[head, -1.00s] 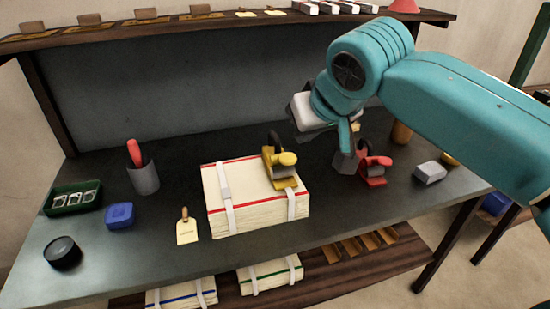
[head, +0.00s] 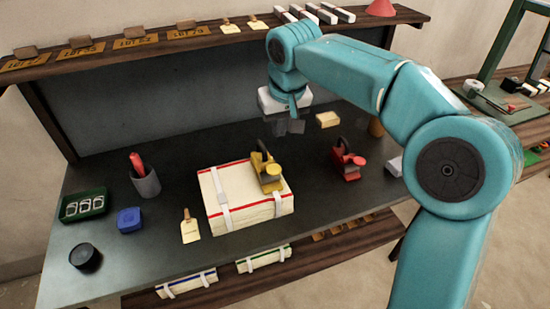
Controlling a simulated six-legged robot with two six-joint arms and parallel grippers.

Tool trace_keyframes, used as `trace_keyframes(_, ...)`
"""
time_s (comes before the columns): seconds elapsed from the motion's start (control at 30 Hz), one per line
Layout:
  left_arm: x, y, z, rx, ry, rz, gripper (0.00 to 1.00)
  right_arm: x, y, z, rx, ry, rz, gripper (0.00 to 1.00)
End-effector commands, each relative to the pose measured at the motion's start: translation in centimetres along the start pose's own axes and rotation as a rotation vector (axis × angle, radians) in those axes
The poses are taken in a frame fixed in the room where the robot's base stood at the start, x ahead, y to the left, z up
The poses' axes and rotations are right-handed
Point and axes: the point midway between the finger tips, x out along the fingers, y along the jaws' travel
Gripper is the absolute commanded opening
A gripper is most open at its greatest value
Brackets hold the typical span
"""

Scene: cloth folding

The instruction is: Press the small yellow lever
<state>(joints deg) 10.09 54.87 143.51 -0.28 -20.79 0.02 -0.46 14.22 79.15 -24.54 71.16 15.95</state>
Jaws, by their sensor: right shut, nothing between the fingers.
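A small yellow lever device (head: 267,172) sits on top of a thick strapped paper stack (head: 240,214) on the dark workbench (head: 130,262). Its yellow knob faces the front right, with a dark curved part behind. A similar red lever device (head: 347,163) stands on the bench to the right. My right gripper (head: 290,126) is shut and empty, pointing down above the bench, behind and slightly right of the yellow lever and apart from it. My left gripper is out of view.
A cup with a red-handled tool (head: 146,182), a blue box (head: 129,220), a green tray (head: 84,206), a dark round tin (head: 85,257) and a tag (head: 190,228) lie left. A yellowish block (head: 327,119) lies behind the red device. A shelf (head: 120,48) runs above the back.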

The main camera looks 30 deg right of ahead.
Motion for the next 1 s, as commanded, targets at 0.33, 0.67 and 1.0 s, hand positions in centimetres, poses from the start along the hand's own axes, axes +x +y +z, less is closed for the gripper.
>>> trace_keyframes(0.33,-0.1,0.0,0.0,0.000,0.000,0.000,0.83,3.8,0.0,0.1,0.000,-0.005,0.002,0.00)
trace_keyframes(0.67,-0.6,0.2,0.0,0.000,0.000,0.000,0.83,10.7,0.0,0.2,0.000,-0.004,0.001,0.00)
trace_keyframes(1.0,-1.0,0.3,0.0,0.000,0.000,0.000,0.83,13.8,0.0,1.1,0.000,0.000,0.000,0.00)
